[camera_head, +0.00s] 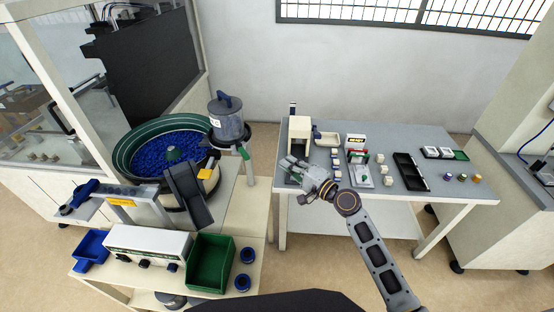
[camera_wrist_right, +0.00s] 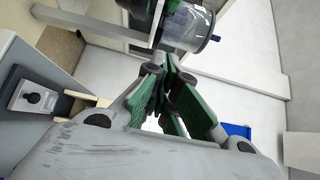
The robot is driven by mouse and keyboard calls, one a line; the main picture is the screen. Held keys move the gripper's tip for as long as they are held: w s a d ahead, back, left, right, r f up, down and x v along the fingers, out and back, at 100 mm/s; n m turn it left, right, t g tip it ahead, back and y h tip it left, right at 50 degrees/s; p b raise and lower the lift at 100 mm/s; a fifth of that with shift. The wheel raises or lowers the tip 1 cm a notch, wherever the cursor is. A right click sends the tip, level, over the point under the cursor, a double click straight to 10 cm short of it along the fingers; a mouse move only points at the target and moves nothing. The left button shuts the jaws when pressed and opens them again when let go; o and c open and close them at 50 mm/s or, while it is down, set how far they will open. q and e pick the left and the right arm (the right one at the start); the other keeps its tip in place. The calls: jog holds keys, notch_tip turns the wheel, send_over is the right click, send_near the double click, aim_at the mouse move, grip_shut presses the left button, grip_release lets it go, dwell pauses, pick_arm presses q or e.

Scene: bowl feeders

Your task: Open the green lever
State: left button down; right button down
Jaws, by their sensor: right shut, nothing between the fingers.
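The green lever (camera_head: 243,152) is a small piece below the grey hopper canister (camera_head: 228,118), on a post beside the bowl feeder. My right gripper (camera_head: 285,164) is over the left edge of the grey table, to the right of the lever and apart from it. Its green-padded fingers (camera_wrist_right: 168,88) are shut and empty in the wrist view. The clear canister (camera_wrist_right: 188,26) shows beyond the fingertips there; I cannot make out the lever in that view. My left gripper is in neither view.
The bowl of blue parts (camera_head: 160,150) stands left of the hopper. A green bin (camera_head: 212,263) and a blue tray (camera_head: 90,250) are on the lower left bench. The grey table (camera_head: 440,190) holds several small blocks and a black tray (camera_head: 410,172). A gap separates the benches.

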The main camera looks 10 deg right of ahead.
aim_at(241, 150)
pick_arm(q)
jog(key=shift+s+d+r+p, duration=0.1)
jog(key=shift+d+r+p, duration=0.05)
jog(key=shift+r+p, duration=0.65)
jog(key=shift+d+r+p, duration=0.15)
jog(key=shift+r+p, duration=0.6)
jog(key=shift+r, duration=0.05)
pick_arm(e)
jog(key=w+a, duration=0.6)
jog(key=a, duration=0.3)
jog(key=shift+a, duration=0.3)
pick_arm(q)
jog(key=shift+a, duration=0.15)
